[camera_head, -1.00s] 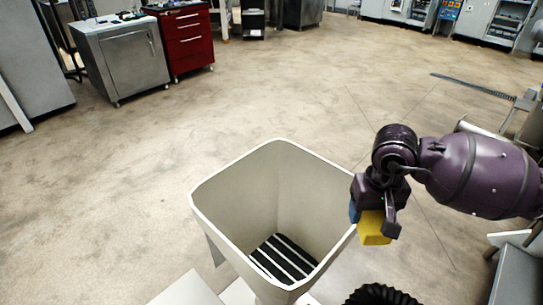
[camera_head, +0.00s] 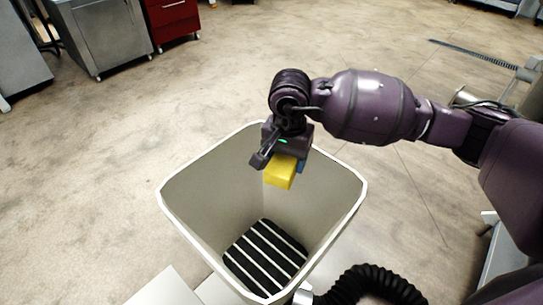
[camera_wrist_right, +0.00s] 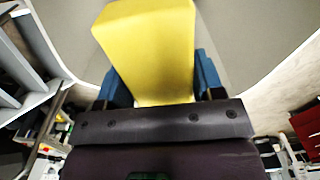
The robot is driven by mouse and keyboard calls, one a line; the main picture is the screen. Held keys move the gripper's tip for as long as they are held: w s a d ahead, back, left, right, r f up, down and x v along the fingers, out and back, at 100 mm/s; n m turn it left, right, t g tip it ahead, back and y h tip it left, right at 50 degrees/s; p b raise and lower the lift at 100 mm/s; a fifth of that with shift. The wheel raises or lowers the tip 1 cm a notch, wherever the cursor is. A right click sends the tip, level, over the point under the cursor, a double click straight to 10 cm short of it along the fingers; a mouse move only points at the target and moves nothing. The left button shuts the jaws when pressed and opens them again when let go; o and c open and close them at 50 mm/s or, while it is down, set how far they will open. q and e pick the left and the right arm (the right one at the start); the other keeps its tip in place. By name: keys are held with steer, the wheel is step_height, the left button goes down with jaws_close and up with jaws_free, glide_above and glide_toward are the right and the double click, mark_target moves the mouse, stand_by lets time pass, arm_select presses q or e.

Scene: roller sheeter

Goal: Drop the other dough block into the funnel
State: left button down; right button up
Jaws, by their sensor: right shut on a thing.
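A yellow dough block (camera_head: 281,172) is held by my right gripper (camera_head: 284,160) over the funnel. The funnel (camera_head: 176,211) is a large pale square bin with rounded corners, open at the top, with dark and white stripes at its bottom. The block hangs above the opening near the far rim. In the right wrist view, the yellow block (camera_wrist_right: 148,50) sits between the blue pads of my right gripper (camera_wrist_right: 160,82), with the pale funnel wall (camera_wrist_right: 245,40) behind it. My left gripper is not in view.
A black ribbed hose (camera_head: 375,284) lies at the front right of the funnel. A grey cabinet (camera_head: 103,35) and a red drawer unit (camera_head: 172,20) stand at the far left. Open floor surrounds the funnel on the far side.

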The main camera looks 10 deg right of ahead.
arm_select(q)
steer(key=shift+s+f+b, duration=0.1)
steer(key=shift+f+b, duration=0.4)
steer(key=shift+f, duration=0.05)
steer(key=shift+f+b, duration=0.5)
steer(key=shift+b, duration=0.05)
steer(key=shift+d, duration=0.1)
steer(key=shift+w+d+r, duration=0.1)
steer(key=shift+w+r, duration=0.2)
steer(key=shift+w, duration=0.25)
arm_select(e)
step_height(320, 180, down, 6)
steer(key=w+a+m, duration=0.1)
steer(key=a+m, duration=0.1)
steer(key=shift+a+m, duration=0.35)
steer(key=shift+m, duration=0.05)
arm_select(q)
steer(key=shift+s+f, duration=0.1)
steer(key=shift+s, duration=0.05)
arm_select(e)
steer(key=o, duration=0.8)
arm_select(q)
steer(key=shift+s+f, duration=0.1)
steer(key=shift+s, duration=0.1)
arm_select(e)
steer(key=o, duration=0.4)
steer(key=shift+f, duration=0.1)
steer(key=shift+c, duration=0.2)
